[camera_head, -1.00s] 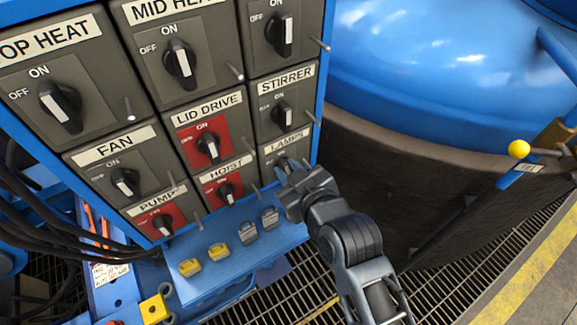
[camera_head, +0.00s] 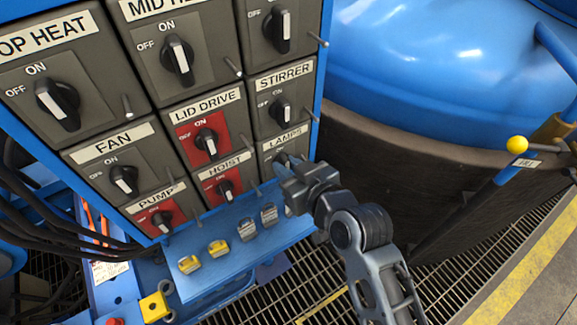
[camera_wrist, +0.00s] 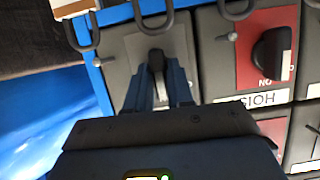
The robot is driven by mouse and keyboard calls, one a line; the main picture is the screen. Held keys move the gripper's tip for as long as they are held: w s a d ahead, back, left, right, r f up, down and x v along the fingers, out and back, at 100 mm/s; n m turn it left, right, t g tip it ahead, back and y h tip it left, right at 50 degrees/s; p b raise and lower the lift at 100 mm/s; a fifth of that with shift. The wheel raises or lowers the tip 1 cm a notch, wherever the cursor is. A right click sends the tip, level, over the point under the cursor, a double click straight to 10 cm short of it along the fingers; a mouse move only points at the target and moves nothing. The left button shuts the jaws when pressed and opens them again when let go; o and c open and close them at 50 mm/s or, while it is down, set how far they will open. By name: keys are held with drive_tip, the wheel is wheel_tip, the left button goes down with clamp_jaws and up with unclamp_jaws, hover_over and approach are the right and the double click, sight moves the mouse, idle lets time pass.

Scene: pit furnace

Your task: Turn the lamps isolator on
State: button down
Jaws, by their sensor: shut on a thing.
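The lamps isolator is the lowest switch in the right column of the panel, under its LAMPS label (camera_head: 286,138). My gripper (camera_head: 284,165) reaches it from the lower right and hides most of its knob in the head view. In the wrist view the dark knob (camera_wrist: 156,60) sits between the two fingers of my gripper (camera_wrist: 158,80), which are shut on it. The knob's pointer position is not clear, and its ON and OFF marks are hidden.
The red HOIST switch (camera_head: 223,186) is directly left of the lamps switch, and the STIRRER switch (camera_head: 280,110) is above. Thin metal pins stick out beside the switches. Padlocks (camera_head: 246,229) sit on the blue ledge below. A large furnace vessel (camera_head: 440,70) stands to the right.

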drive_tip(key=c, duration=1.4)
unclamp_jaws()
drive_tip(key=shift+o, duration=0.2)
drive_tip(key=v, duration=0.7)
drive_tip(key=shift+s+d+b, duration=0.25)
drive_tip(key=shift+b, duration=0.2)
drive_tip(key=shift+r, duration=0.1)
drive_tip(key=s+d+f+m+t+h, duration=0.1)
drive_tip(key=s+d+f+m+h, duration=0.15)
drive_tip(key=s+d, duration=0.45)
drive_tip(key=s+d+f+m+t+h, duration=0.1)
drive_tip(key=s+d+m+h, duration=0.15)
drive_tip(key=s+d, duration=0.45)
drive_tip(key=s+d+r+m+h, duration=0.1)
drive_tip(key=s+r, duration=0.3)
drive_tip(key=s, duration=0.5)
drive_tip(key=s+d+r+t+h, duration=0.1)
drive_tip(key=s+d+r, duration=0.2)
drive_tip(key=s+r, duration=0.2)
drive_tip(key=s, duration=0.3)
drive_tip(key=shift+s+d+r+m+t+h, duration=0.15)
drive_tip(key=shift+s+d+m+t+h, duration=0.15)
drive_tip(key=shift+s+d+m, duration=0.1)
